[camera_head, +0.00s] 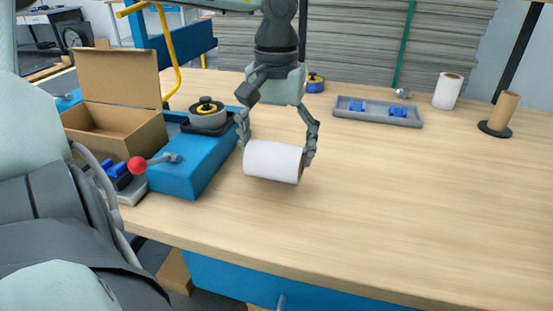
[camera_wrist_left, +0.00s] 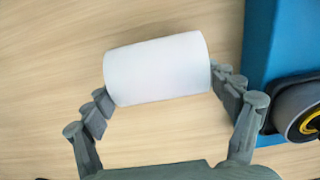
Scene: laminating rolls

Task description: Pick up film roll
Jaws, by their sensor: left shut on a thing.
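A white film roll (camera_head: 273,162) lies on its side between the fingers of my left gripper (camera_head: 277,150). The gripper comes down from above and is shut on the roll's two ends. In the left wrist view the roll (camera_wrist_left: 157,68) spans the gap between the fingertips of the left gripper (camera_wrist_left: 158,85). I cannot tell whether the roll touches the table or hangs just above it. Another white roll (camera_head: 447,91) stands upright at the back right. My right gripper is not in view.
A blue machine (camera_head: 190,160) with a red-knobbed lever (camera_head: 137,165) stands left of the roll, beside an open cardboard box (camera_head: 115,130). A grey tray (camera_head: 378,112) with blue parts and a brown core on a stand (camera_head: 503,112) are at the back. The table's right front (camera_head: 420,210) is clear.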

